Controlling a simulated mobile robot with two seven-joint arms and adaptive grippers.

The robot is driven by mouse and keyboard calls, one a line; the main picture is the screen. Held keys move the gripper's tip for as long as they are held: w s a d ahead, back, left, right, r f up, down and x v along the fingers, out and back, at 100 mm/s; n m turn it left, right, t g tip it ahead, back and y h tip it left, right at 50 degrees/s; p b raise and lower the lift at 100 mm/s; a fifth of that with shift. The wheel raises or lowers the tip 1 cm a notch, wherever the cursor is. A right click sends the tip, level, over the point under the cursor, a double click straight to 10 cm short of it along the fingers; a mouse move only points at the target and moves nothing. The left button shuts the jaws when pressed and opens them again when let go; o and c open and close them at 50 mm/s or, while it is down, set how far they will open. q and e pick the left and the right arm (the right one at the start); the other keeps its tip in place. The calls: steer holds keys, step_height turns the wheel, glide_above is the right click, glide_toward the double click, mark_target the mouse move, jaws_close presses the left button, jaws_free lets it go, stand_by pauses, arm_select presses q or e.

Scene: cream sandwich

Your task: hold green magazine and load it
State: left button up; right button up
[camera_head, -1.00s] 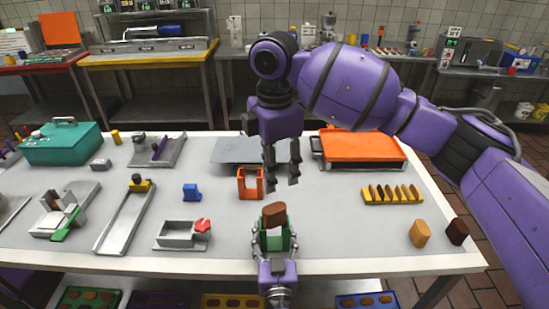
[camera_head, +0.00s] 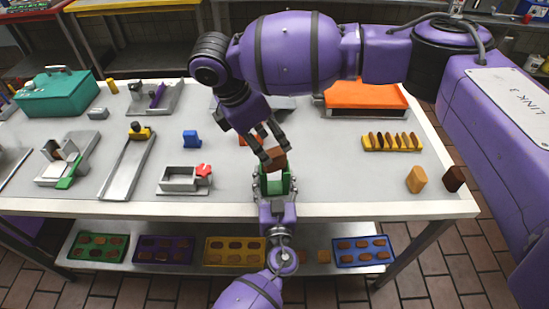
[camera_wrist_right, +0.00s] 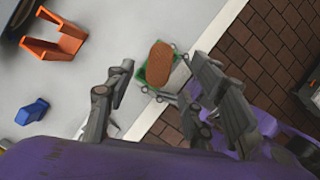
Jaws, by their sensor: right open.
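The green magazine (camera_head: 274,186) stands near the table's front edge, with a brown oval piece (camera_head: 277,161) sticking out of its top. In the right wrist view the brown piece (camera_wrist_right: 159,64) covers most of the green magazine (camera_wrist_right: 141,75). My left gripper (camera_head: 274,192) reaches up from the front and is shut around the magazine. My right gripper (camera_head: 271,152) is open above it, fingers pointing down close to the brown piece. In the right wrist view its fingers (camera_wrist_right: 162,68) lie on either side of the piece, apparently apart from it.
An orange holder (camera_wrist_right: 50,38) stands just behind the magazine. A blue block (camera_head: 191,139) and a grey fixture with a red knob (camera_head: 185,181) are to the left. A yellow rack of brown pieces (camera_head: 392,143) and two loose blocks (camera_head: 416,180) are to the right.

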mark_target(272, 152)
steer(key=shift+a+x, duration=0.15)
steer(key=shift+x, duration=1.55)
steer(key=shift+a+x, duration=0.2)
steer(key=shift+x, duration=1.45)
steer(key=shift+s+f, duration=0.1)
jaws_close()
step_height(272, 152, up, 9)
steer(key=shift+f, duration=0.1)
steer(key=shift+m, duration=0.5)
steer(key=f+m, duration=0.1)
steer(key=f+m+g, duration=0.1)
steer(key=m, duration=0.1)
steer(key=shift+g, duration=0.3)
steer(key=shift+r, duration=0.1)
